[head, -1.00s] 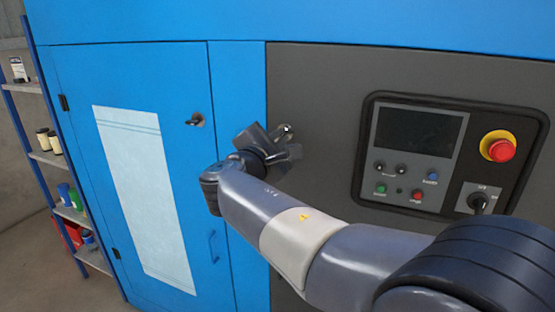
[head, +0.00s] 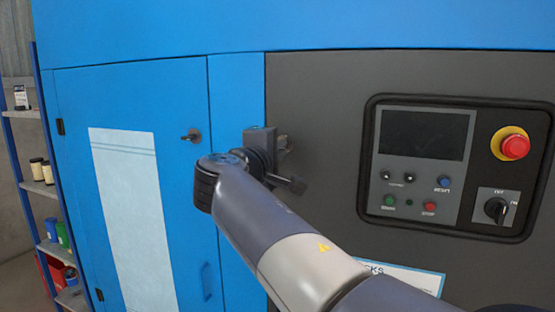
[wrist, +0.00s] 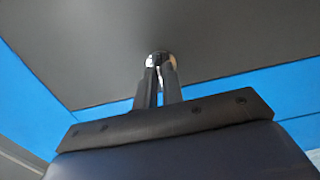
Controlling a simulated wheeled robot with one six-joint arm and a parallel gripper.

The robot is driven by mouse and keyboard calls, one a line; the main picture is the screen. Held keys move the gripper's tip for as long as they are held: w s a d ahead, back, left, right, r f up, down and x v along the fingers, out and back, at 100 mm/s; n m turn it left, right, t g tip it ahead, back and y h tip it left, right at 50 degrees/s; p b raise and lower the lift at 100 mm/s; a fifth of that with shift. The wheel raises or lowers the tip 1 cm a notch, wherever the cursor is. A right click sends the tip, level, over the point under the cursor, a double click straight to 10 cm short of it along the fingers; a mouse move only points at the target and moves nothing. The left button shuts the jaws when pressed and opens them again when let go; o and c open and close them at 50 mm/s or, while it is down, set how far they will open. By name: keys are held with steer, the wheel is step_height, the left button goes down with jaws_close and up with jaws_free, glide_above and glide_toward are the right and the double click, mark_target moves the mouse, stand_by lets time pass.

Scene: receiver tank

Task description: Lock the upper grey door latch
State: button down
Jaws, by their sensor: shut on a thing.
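The upper grey door latch (head: 284,142) is on the dark grey door, near its left edge; my gripper hides most of it. In the wrist view the round metal base of the latch (wrist: 160,57) shows just beyond my fingertips. My gripper (head: 284,152) reaches the latch from the front. In the wrist view its two fingers (wrist: 159,72) are close together, shut on the latch handle, with only a thin strip showing between them. The exact angle of the handle is hard to make out.
A control panel (head: 453,165) with a screen, buttons and a red emergency stop (head: 514,147) is to the right. Left is a blue door with its own latch (head: 192,136) and a pale sheet (head: 132,210). A shelf (head: 42,188) stands at far left.

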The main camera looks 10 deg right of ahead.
stand_by(0.3)
steer(key=c, duration=1.5)
jaws_free()
steer(key=shift+c, duration=0.2)
steer(key=v, duration=1)
steer(key=shift+s+a, duration=0.25)
steer(key=shift+s, duration=0.05)
steer(key=x, duration=1.1)
steer(key=shift+s+a, duration=0.15)
